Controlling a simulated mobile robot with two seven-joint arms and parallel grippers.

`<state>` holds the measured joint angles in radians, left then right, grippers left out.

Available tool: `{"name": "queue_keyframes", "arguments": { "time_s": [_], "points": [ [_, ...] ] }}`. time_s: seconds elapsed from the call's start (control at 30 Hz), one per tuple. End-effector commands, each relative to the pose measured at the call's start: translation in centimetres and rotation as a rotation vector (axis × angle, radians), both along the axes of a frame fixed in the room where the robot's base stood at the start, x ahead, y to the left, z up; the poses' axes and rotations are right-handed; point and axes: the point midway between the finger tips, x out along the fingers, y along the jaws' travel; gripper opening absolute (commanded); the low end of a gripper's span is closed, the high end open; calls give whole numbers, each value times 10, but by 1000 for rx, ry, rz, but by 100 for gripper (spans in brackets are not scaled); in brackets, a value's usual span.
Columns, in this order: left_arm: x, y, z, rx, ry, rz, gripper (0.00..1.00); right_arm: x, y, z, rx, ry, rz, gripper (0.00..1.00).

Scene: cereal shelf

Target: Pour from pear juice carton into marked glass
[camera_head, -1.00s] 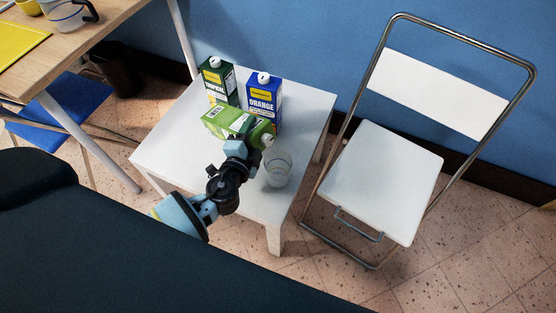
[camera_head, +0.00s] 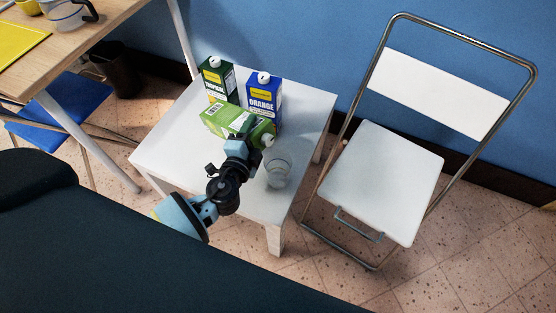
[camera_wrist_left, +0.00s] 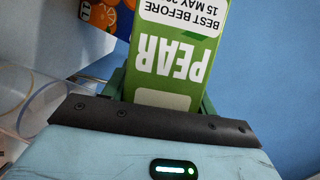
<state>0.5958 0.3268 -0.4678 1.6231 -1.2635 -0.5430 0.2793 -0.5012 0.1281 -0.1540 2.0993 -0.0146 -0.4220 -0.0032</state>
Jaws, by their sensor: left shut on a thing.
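The light green pear juice carton (camera_head: 218,119) is tilted far over, close to lying flat, with its white cap (camera_head: 268,140) toward the glass. My left gripper (camera_head: 244,140) is shut on it. In the left wrist view the carton (camera_wrist_left: 170,70) shows the word PEAR between the fingers. The clear glass (camera_head: 278,174) stands upright on the white table, just below and right of the cap. A clear rim also shows at the left of the left wrist view (camera_wrist_left: 30,105). I cannot make out a mark or any liquid stream. My right gripper is not in view.
A blue orange juice carton (camera_head: 265,98) and a dark green carton (camera_head: 217,80) stand behind the pear carton on the white table (camera_head: 172,150). A white folding chair (camera_head: 385,175) stands at the right. The table's front left is clear.

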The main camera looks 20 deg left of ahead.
Motion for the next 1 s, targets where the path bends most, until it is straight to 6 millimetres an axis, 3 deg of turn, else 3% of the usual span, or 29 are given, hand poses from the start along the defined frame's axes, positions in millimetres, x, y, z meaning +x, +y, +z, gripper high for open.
{"name": "queue_keyframes", "arguments": {
  "time_s": [1.0],
  "points": [
    [1,-1,6,50,-19,0,0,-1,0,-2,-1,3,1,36]
  ]
}}
